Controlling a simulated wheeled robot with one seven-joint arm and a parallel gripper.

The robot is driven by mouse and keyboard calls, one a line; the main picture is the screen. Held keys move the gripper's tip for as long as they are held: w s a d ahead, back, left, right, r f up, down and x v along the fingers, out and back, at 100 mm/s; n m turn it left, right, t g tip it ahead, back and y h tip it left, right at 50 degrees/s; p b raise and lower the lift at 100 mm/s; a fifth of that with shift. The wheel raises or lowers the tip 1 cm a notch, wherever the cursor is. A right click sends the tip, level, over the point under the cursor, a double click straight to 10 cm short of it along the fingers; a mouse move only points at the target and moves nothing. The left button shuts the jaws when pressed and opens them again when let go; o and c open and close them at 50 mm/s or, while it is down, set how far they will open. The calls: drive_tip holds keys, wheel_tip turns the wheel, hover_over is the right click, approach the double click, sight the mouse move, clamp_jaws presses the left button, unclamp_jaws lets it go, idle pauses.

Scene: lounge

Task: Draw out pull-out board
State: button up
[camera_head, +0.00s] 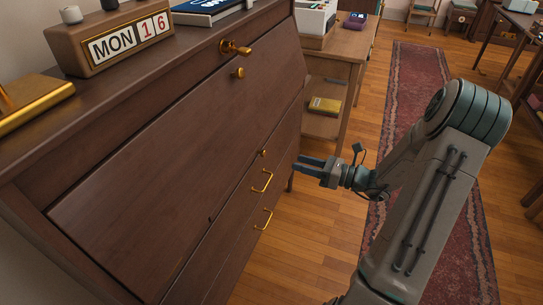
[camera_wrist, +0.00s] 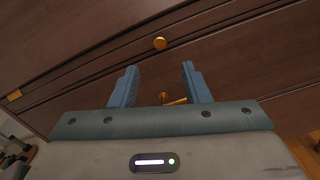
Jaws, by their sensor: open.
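The dark wooden bureau (camera_head: 170,135) fills the left of the head view. A narrow band with a small round brass knob (camera_head: 263,153) runs below its large sloping front panel; this appears to be the pull-out board, with no gap showing around it. My gripper (camera_head: 296,164) is open and empty, in front of the bureau and apart from the knob. In the wrist view its two blue fingers (camera_wrist: 159,68) point toward the band.
Below the band are brass drawer handles (camera_head: 262,182); one shows between my fingers in the wrist view (camera_wrist: 173,100). Another knob (camera_head: 238,72) and a brass fitting (camera_head: 237,48) sit higher up. A calendar block (camera_head: 112,42) stands on top. Wooden floor (camera_head: 300,255) is clear before the bureau.

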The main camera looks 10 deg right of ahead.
sight(265, 154)
drive_tip(key=b+x, duration=0.1)
drive_tip(key=x, duration=0.9)
drive_tip(key=shift+w+a, duration=0.1)
drive_tip(key=shift+a, duration=0.05)
